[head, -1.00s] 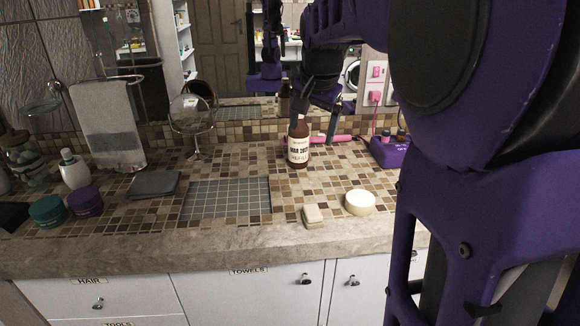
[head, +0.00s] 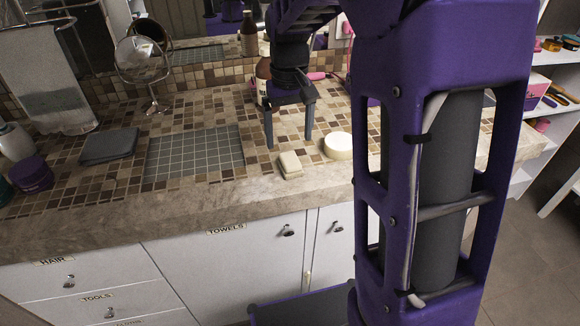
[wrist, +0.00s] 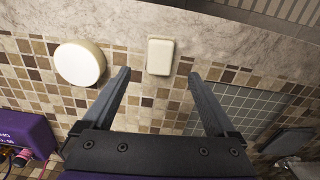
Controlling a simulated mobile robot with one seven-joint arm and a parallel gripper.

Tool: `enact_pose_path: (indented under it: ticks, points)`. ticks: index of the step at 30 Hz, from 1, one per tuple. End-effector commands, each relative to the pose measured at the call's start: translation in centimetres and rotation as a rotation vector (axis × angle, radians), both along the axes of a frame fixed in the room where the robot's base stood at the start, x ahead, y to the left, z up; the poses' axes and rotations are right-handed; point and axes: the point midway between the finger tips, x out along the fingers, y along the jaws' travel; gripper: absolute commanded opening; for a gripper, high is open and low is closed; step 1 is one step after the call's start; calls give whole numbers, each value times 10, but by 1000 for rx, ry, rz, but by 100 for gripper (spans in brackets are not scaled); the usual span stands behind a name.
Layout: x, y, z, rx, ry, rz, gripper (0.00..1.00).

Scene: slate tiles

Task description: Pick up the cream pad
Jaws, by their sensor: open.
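The cream pad (head: 290,165) is a small rounded rectangular block lying on the tiled counter near its front edge. In the wrist view the pad (wrist: 160,56) lies just beyond the fingertips, roughly centred between them. My gripper (head: 289,143) is open and empty, pointing down over the counter behind the pad, apart from it. In the wrist view both fingers of my gripper (wrist: 158,74) show with bare tiles between them.
A round cream disc (head: 338,146) lies close to the right of the pad. A brown bottle (head: 263,80) stands behind my gripper, partly hidden. A grey grid mat (head: 195,153) and a dark folded cloth (head: 109,146) lie to the left. The stone front edge is clear.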

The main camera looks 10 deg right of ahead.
Motion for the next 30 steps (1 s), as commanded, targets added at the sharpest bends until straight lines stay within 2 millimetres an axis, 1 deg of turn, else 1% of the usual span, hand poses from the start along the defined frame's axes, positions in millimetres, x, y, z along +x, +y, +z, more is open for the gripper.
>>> enact_pose_path:
  ticks: [1,3,8,15,18,21,27,29,30]
  points:
    - [0,0,-9,0,1,0,92]
    - [0,0,-16,0,0,0,92]
    - [0,0,-25,0,0,-1,92]
    - [-4,-1,-60,0,1,-3,92]
    - [-4,-1,-70,0,1,-2,92]
    - [-4,-1,-73,0,-1,-2,92]
    - [-4,-1,-73,0,-2,-2,92]
    - [-4,-1,-73,0,-2,-2,82]
    - [-4,-1,-73,0,-2,-2,74]
